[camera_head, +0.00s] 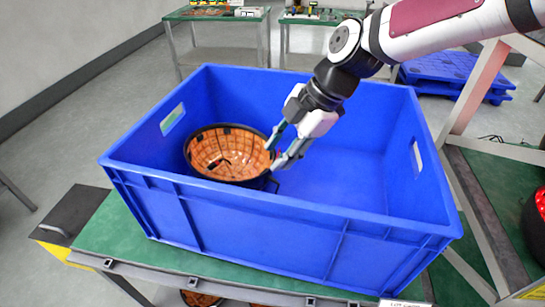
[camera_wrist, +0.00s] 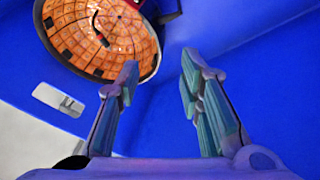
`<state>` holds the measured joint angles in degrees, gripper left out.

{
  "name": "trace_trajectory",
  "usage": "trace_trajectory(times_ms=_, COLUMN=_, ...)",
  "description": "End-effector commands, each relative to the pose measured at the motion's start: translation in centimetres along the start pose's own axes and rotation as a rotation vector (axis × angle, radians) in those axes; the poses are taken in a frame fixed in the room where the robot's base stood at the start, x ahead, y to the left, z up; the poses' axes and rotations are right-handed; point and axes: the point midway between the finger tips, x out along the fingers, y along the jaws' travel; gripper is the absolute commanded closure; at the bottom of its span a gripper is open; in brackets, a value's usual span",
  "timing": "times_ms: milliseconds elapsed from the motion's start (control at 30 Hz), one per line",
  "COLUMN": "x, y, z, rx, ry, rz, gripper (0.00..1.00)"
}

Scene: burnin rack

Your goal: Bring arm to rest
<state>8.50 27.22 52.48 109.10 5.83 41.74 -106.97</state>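My gripper (camera_head: 280,147) is inside the large blue crate (camera_head: 270,232), at the right side of a round black-rimmed bowl-shaped part (camera_head: 228,152) with an orange tiled inside. In the wrist view my gripper (camera_wrist: 160,85) has its two fingers apart with only blue crate wall between them. The round part also shows in the wrist view (camera_wrist: 100,30), beyond the left finger. From the head view I cannot tell whether a finger touches its rim. The arm reaches in from the upper right, over the crate's back wall.
The crate stands on a green-topped table (camera_head: 110,235). A grey metal frame (camera_head: 480,90) rises at the right, close to my arm. Blue pallets (camera_head: 450,70) lie on the floor behind. Two small benches with items stand at the back. The crate's right half is empty.

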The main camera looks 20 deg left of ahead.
Motion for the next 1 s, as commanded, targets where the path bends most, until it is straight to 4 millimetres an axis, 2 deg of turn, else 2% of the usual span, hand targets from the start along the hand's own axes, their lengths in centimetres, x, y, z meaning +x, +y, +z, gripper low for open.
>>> trace_trajectory(times_ms=433, x=-0.1, y=0.0, z=0.0, rx=0.001, ry=0.0, rz=0.0, gripper=0.66)
trace_trajectory(times_ms=567, x=-0.6, y=-0.6, z=0.3, rx=0.038, ry=-0.029, rz=-0.008, gripper=0.66)
trace_trajectory(times_ms=667, x=-2.0, y=-2.3, z=1.3, rx=0.143, ry=-0.1, rz=-0.023, gripper=0.66)
trace_trajectory(times_ms=767, x=-4.4, y=-5.0, z=2.7, rx=0.319, ry=-0.206, rz=-0.029, gripper=0.66)
trace_trajectory(times_ms=1000, x=-11.9, y=-12.6, z=5.0, rx=0.834, ry=-0.448, rz=0.071, gripper=0.66)
